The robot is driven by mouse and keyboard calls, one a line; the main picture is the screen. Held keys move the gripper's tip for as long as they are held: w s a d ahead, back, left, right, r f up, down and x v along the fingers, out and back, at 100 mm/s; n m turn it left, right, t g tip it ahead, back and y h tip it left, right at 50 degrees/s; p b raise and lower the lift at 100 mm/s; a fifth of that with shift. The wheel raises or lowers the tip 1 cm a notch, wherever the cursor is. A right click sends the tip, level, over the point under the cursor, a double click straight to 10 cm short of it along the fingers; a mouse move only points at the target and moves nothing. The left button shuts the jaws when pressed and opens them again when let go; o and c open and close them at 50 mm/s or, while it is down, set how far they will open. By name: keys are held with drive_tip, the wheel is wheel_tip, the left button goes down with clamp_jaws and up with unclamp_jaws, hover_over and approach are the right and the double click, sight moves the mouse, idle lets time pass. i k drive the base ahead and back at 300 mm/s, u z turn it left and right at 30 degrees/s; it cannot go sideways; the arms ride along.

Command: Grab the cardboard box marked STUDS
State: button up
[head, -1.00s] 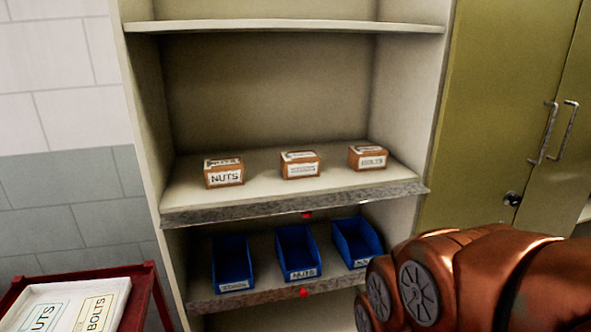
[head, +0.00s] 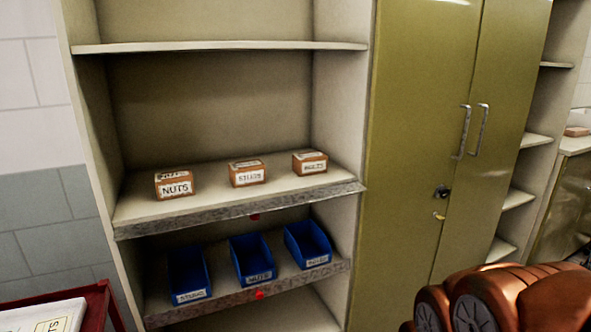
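The cardboard box marked STUDS (head: 246,174) sits in the middle of three small brown boxes on the upper of the two stocked shelves. The box marked NUTS (head: 175,184) is to its left, and a third box (head: 309,163), with a label that is hard to read but looks like BOLTS, is to its right. The boxes stand apart from each other. My copper-coloured arm shows at the lower right, well away from the shelf. My gripper is outside the picture.
Blue bins stand on the shelf below: a STUDS bin (head: 188,276), a NUTS bin (head: 252,260) and another bin (head: 308,245) at right. A closed green cabinet (head: 430,130) adjoins the shelf unit. A red cart (head: 98,300) with a white tray (head: 48,316) is at lower left.

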sight(249, 172)
drive_tip(key=z, duration=0.2)
drive_tip(key=i, duration=0.7)
drive_tip(key=u, duration=1.5)
